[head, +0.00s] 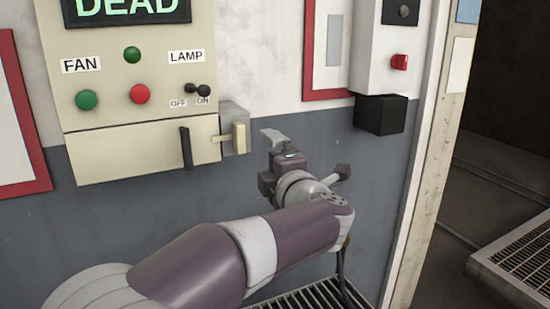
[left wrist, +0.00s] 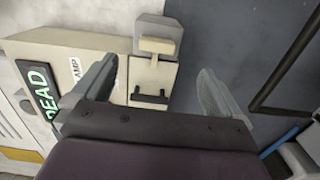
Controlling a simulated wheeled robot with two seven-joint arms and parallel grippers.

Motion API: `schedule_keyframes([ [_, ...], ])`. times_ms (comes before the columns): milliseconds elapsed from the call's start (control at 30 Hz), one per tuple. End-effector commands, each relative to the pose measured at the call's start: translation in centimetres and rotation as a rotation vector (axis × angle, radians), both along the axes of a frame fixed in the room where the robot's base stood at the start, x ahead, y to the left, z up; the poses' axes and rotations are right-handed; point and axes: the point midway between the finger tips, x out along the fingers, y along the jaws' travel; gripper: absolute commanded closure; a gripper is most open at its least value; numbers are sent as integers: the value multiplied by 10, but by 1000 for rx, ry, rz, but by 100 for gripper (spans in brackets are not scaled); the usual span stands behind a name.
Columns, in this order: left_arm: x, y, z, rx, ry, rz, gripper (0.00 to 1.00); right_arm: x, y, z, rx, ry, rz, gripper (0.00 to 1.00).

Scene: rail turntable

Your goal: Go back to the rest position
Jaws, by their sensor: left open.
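My left gripper (head: 272,136) is raised in front of the wall, just right of the control panel. In the left wrist view the left gripper (left wrist: 150,90) has its two fingers spread wide with nothing between them. Beyond the fingers is a cream lever handle (left wrist: 157,46) on a grey block. In the head view the same lever handle (head: 239,138) is at the panel's lower right, left of the gripper and apart from it as far as I can tell. My right gripper is in neither view.
The beige control panel (head: 150,100) has a DEAD display (head: 125,8), a green FAN button (head: 86,100), a red button (head: 140,93) and a LAMP switch (head: 197,90). A white box with a red knob (head: 399,62) hangs right, above a black block (head: 380,115). A doorway opens at far right.

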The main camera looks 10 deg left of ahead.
Motion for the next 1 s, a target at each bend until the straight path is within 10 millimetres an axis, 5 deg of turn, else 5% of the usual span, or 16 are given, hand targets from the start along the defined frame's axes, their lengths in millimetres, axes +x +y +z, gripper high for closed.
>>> schedule_keyframes([
  [67,14,-33,-10,123,51,-185,0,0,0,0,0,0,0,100],
  [133,18,-78,-43,340,164,-452,0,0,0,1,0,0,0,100],
  [233,-9,-106,-127,693,443,-844,0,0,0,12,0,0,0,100],
  [400,-108,-56,-250,1013,941,-1285,0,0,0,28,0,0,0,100],
  [500,-172,-8,-288,1079,1199,-1460,0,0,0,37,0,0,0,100],
  [600,-224,33,-304,1084,1388,-1565,0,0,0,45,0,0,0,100],
  [700,-252,64,-303,1043,1485,-1573,0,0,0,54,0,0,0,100],
  [1000,-249,78,-301,983,1497,-1519,0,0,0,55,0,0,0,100],
])
